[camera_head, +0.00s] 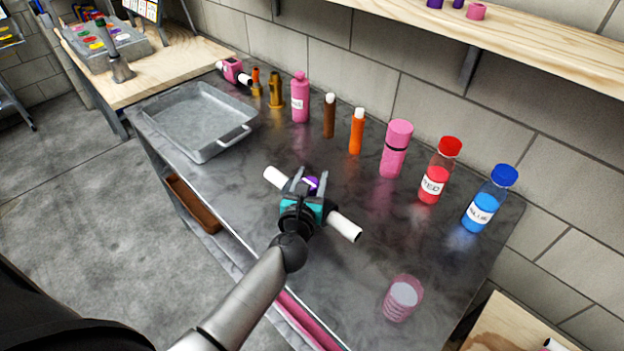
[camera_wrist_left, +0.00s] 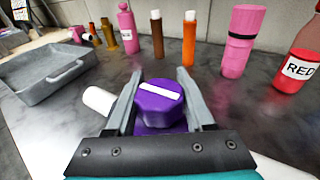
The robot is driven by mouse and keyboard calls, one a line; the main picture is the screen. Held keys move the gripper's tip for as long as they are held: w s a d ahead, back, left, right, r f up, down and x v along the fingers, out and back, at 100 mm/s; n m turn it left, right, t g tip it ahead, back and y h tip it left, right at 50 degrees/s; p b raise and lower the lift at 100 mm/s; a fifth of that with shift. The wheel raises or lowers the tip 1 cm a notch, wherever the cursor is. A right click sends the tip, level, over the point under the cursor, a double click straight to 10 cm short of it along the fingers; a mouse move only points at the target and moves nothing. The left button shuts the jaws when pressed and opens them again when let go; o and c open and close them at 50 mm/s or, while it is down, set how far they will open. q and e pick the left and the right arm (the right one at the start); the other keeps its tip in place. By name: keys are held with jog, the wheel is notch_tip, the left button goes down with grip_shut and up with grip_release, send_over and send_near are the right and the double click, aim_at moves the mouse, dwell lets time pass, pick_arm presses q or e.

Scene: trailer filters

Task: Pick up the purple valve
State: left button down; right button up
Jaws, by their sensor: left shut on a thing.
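The purple valve (camera_wrist_left: 160,100) has a knob with a white stripe on top and sits between the two fingers of my left gripper (camera_wrist_left: 158,88) in the left wrist view. In the head view only a small bit of purple (camera_head: 311,184) shows between the fingers of my left gripper (camera_head: 305,179). White pipe ends (camera_head: 344,227) stick out on both sides of the gripper. The fingers are shut on the valve over the middle of the dark counter. The valve's lower part is hidden by the gripper. I cannot tell whether it touches the counter. My right gripper is not in view.
A grey metal tray (camera_head: 186,135) sits at the counter's left. Several bottles and filters line the back, including a red bottle (camera_head: 440,170), a blue bottle (camera_head: 490,199) and a pink flask (camera_head: 396,149). A pink cup (camera_head: 402,298) stands near the front right. The counter's middle is clear.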

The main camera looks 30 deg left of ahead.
pick_arm(q)
notch_tip(320, 180, up, 17)
jog(key=p, duration=1)
jog(key=shift+p, duration=0.35)
